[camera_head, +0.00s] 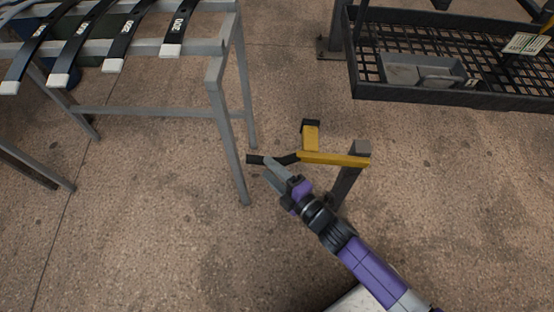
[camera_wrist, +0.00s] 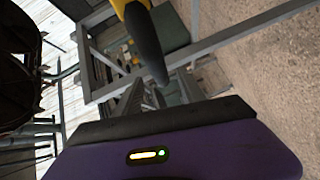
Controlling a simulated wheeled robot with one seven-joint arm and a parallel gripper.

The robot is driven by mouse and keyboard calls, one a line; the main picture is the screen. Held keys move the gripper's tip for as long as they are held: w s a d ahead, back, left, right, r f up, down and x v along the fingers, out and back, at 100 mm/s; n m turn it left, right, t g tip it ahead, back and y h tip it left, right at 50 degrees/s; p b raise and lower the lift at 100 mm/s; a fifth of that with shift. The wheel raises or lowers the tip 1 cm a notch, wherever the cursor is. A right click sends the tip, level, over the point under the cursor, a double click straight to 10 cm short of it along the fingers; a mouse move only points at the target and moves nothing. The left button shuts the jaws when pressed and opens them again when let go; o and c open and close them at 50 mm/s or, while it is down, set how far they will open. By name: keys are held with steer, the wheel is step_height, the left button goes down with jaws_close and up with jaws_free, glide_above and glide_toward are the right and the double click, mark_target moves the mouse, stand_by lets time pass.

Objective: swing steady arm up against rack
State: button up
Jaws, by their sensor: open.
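The steady arm (camera_head: 335,159) is a yellow bar on a short grey post (camera_head: 347,178), with a yellow upright stub (camera_head: 311,138) capped in black. Its black, bent handle (camera_head: 258,159) points left toward the rack (camera_head: 228,130), a grey metal frame. My gripper (camera_head: 270,172) is open, with its fingers beside the handle; I cannot tell whether they touch it. In the wrist view, the yellow bar and its dark handle (camera_wrist: 147,45) come down from the top toward my fingers (camera_wrist: 155,95). The handle's tip is close to the fingers there.
Several dark strips with white ends (camera_head: 138,35) lie across the rack's top at upper left. A black mesh tray (camera_head: 440,97) holding a grey box (camera_head: 420,70) stands at upper right. Bare floor (camera_head: 150,230) is open at lower left.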

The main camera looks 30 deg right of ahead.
steer(key=w+a, duration=0.1)
steer(key=w, duration=0.6)
steer(key=shift+w+f, duration=0.25)
steer(key=shift+w, duration=0.05)
jaws_close()
stand_by(1.2)
